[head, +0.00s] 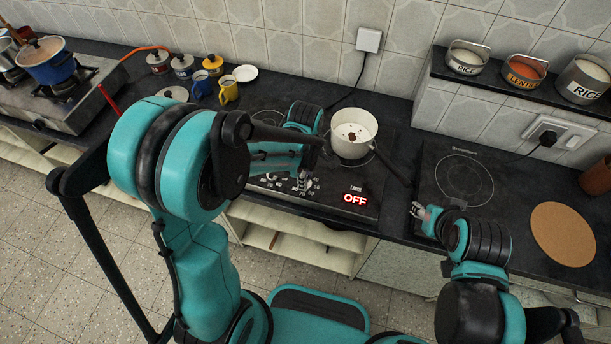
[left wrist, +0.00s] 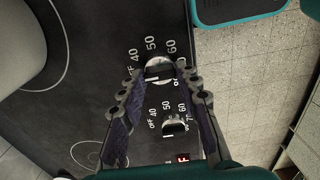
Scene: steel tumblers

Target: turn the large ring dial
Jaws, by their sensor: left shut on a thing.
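The cooktop's front panel (head: 330,197) has dials with printed numbers and a red display (head: 355,199) reading OFF, labelled LARGE. In the left wrist view, a larger light dial (left wrist: 158,64) with a pale mark sits between my left fingertips, with 40, 50 and 60 printed around it. My left gripper (left wrist: 160,78) is shut on this dial; it also shows over the panel in the head view (head: 304,182). A second, smaller dial (left wrist: 174,124) lies between the fingers, apart from them. My right gripper (head: 427,212) is at the counter's front edge, its fingers too small to judge.
A white pot (head: 354,128) with dark bits inside stands on the cooktop, its handle (head: 393,165) reaching right over the counter. Yellow mugs (head: 229,91) and canisters (head: 183,66) stand behind left. A second hob (head: 464,178) and a round cork mat (head: 564,234) lie at right.

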